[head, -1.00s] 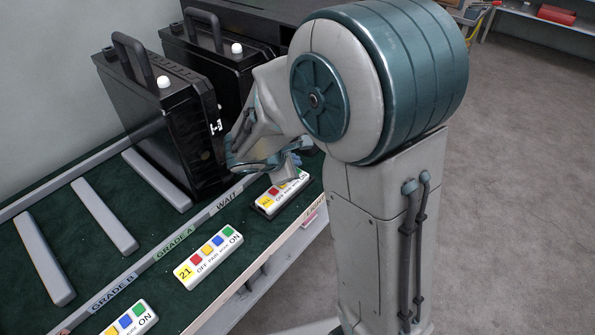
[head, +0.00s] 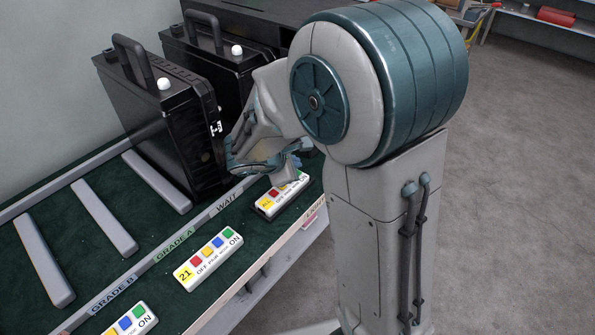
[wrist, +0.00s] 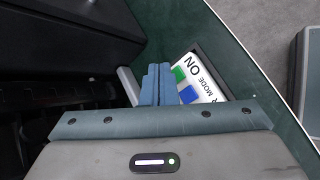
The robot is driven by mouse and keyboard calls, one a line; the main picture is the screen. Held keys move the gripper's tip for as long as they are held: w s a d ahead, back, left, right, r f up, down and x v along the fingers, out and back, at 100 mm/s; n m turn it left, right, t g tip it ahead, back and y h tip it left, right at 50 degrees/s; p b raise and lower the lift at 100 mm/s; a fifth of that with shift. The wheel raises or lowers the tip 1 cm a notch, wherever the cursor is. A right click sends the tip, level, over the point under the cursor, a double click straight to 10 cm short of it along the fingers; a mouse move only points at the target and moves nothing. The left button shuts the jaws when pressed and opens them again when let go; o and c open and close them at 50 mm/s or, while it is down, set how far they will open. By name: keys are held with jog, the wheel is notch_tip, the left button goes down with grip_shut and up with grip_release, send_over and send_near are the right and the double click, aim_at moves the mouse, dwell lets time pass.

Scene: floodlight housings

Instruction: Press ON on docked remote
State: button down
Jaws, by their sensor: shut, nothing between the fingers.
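The docked remote (head: 283,197) is a white remote with coloured buttons in a dark holder, at the right end of the bench's front row. In the wrist view the remote (wrist: 205,85) shows its green ON button (wrist: 179,74) and a blue button; its lower part is hidden behind my gripper's body. My gripper (wrist: 157,82) is shut and empty, its fingertips just left of the green button in that view. In the head view my gripper (head: 288,172) hangs over the remote's far end and partly covers it. Contact with the button cannot be told.
Two more remotes, one numbered 21 (head: 208,260) and one at the bottom edge (head: 130,320), lie along the green bench. Black floodlight housings (head: 165,120) with handles stand close behind my gripper. Grey divider bars (head: 105,217) lie at left.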

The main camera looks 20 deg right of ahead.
jog(key=shift+f, duration=0.15)
dwell(0.6)
jog(key=shift+s+f+b, duration=0.1)
jog(key=shift+f+b, duration=0.2)
jog(key=shift+b, duration=0.25)
jog(key=shift+f+b, duration=0.35)
jog(key=shift+b, duration=0.1)
dwell(0.3)
jog(key=shift+r, duration=0.1)
jog(key=shift+r+p, duration=0.6)
jog(key=shift+r, duration=0.1)
notch_tip(320, 180, up, 5)
jog(key=p, duration=0.4)
dwell(0.3)
dwell(0.6)
